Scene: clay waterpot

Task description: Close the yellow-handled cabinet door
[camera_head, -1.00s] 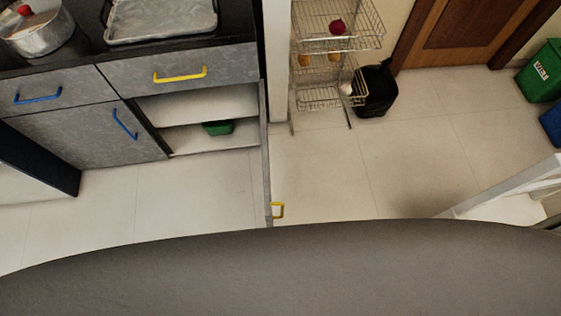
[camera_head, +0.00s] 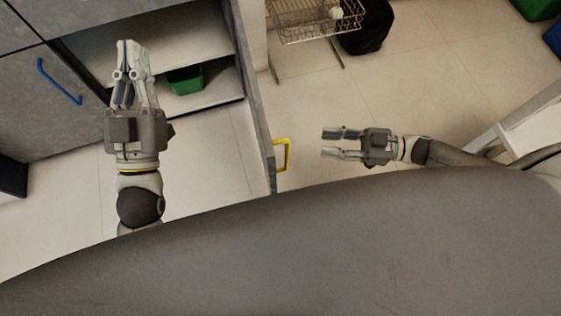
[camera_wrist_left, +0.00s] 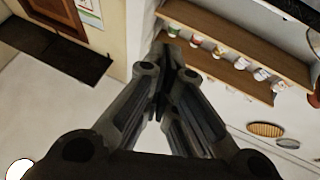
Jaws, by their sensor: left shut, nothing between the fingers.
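The cabinet door (camera_head: 256,110) stands wide open, seen nearly edge-on, sticking out from the cabinet toward me. Its yellow handle (camera_head: 283,155) is on the right face near the free end. My left gripper (camera_head: 127,48) is shut and empty, in front of the open cabinet, left of the door and apart from it. Its closed fingers also show in the left wrist view (camera_wrist_left: 166,60). My right gripper (camera_head: 326,143) is open and empty, to the right of the yellow handle with its fingers pointing left at it, a small gap between them.
Inside the cabinet a green container (camera_head: 185,80) sits on the lower shelf (camera_head: 210,95). A closed cabinet door with a blue handle (camera_head: 60,82) is at left. A wire rack (camera_head: 315,22) and black bag (camera_head: 367,30) stand beyond the door. Floor right of the door is mostly clear.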

